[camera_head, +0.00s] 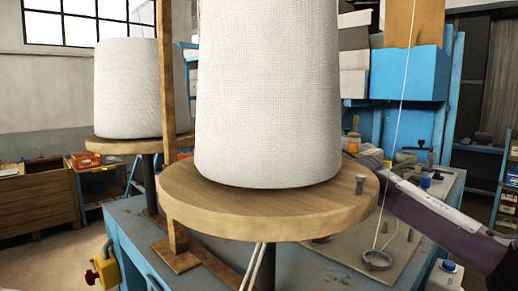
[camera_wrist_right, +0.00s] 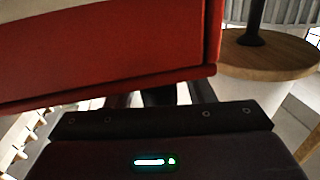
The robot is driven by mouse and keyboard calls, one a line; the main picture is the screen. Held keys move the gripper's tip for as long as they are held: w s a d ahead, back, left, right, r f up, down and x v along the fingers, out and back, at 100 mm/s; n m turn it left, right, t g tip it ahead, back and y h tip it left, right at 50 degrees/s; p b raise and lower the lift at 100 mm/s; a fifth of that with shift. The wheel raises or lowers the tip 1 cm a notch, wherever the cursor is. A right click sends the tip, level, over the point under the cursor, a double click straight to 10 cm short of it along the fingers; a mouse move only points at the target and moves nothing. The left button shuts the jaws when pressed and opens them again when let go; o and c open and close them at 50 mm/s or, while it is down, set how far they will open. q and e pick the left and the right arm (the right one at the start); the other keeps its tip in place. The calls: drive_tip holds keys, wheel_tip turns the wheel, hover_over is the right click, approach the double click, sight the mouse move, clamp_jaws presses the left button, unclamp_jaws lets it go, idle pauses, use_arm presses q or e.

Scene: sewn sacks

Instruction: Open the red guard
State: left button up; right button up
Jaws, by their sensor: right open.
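A large red panel, which looks like the red guard (camera_wrist_right: 110,55), fills the upper left of the right wrist view. The red guard is not visible in the head view. My left gripper is not in view.
The white load stands on a round wooden disc (camera_head: 270,215) above a blue table (camera_head: 125,225). A second white load (camera_head: 133,88) stands behind left. A wooden post (camera_head: 167,80) rises between them. A thin cord (camera_head: 403,95) hangs at right. A yellow-and-red switch box (camera_head: 104,268) is at lower left.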

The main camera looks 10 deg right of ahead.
drive_tip(key=shift+s+d, duration=0.15)
drive_tip(key=shift+d, duration=0.05)
clamp_jaws()
drive_tip(key=shift+r, duration=0.1)
